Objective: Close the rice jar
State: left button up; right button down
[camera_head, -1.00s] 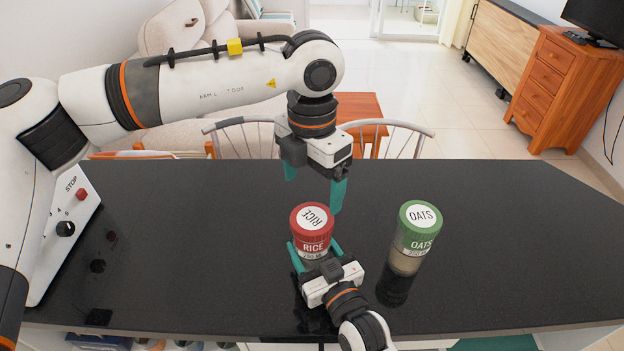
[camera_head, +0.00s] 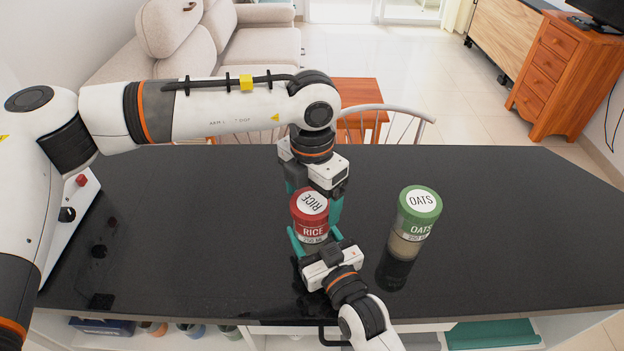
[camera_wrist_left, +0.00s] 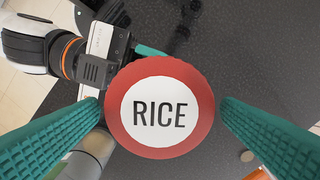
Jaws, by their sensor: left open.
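The rice jar (camera_head: 313,229) stands upright on the dark counter, with a red lid (camera_head: 310,202) on top and a RICE label. My left gripper (camera_head: 314,198) points down over the jar, open, its teal fingers on either side of the lid. In the left wrist view the round red lid (camera_wrist_left: 160,108) sits between the two fingers, with small gaps showing. My right gripper (camera_head: 316,240) comes from the near side, its fingers closed around the jar's lower body. Whether the lid is seated tightly cannot be told.
An oats jar (camera_head: 414,222) with a green lid stands right of the rice jar. The dark counter (camera_head: 510,220) is clear farther right. A white control box (camera_head: 72,215) stands at the left edge. A chair (camera_head: 385,122) and sofa are beyond the counter.

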pick_arm(q)
jog(key=shift+f, duration=0.35)
jog(key=c, duration=1)
jog(key=o, duration=1.1)
jog(key=shift+o, duration=0.2)
notch_tip(320, 180, up, 12)
